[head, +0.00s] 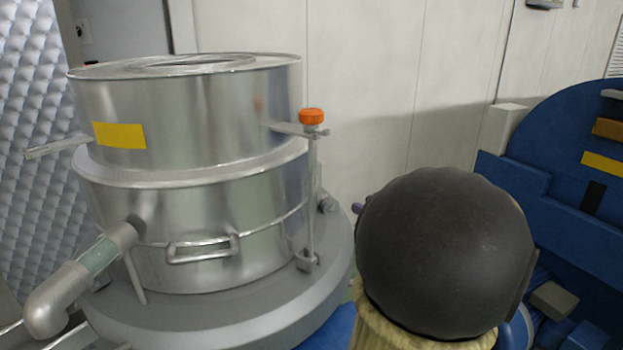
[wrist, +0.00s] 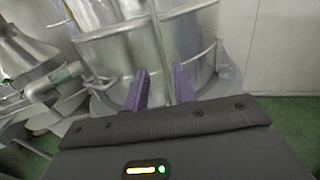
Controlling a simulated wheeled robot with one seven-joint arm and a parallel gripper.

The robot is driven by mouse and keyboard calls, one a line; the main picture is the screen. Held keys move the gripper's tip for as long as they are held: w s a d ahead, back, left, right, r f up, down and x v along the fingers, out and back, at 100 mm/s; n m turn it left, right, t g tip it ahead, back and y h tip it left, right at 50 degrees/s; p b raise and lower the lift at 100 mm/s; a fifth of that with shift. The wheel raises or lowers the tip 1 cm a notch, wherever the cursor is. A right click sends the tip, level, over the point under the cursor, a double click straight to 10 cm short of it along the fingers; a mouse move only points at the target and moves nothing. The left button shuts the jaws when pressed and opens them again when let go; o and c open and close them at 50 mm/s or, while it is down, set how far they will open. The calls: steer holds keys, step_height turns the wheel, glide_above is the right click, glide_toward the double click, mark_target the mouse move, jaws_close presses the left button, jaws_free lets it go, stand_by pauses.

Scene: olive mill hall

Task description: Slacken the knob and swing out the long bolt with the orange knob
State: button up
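The orange knob (head: 312,116) sits on top of the long bolt (head: 312,190), at the right side of a steel vessel (head: 190,120). The bolt stands upright, through a lug (head: 290,129) under the knob and down to a bracket (head: 308,262) on the base ring. My gripper (wrist: 160,82) has two purple fingers spread apart with nothing between them. In the wrist view a thin upright rod, apparently the bolt (wrist: 158,35), shows beyond the fingers. The knob is out of that view. In the head view only a purple fingertip (head: 357,208) shows, right of the bolt; my dark arm hides the rest.
A yellow label (head: 120,135) and a handle (head: 202,249) are on the vessel. Another lug (head: 55,146) sticks out left. A grey pipe elbow (head: 70,290) is at lower left. Blue machinery (head: 570,170) stands at right. The wall behind the knob is clear.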

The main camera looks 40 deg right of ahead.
mark_target(313, 180)
steer(key=w+p, duration=0.1)
steer(key=w, duration=0.4)
steer(key=w+p, duration=0.2)
steer(key=w, duration=0.3)
steer(key=w+p, duration=0.2)
steer(key=w, duration=0.3)
steer(key=shift+w+a, duration=0.3)
steer(key=shift+a, duration=0.05)
steer(key=shift+w, duration=0.55)
jaws_close()
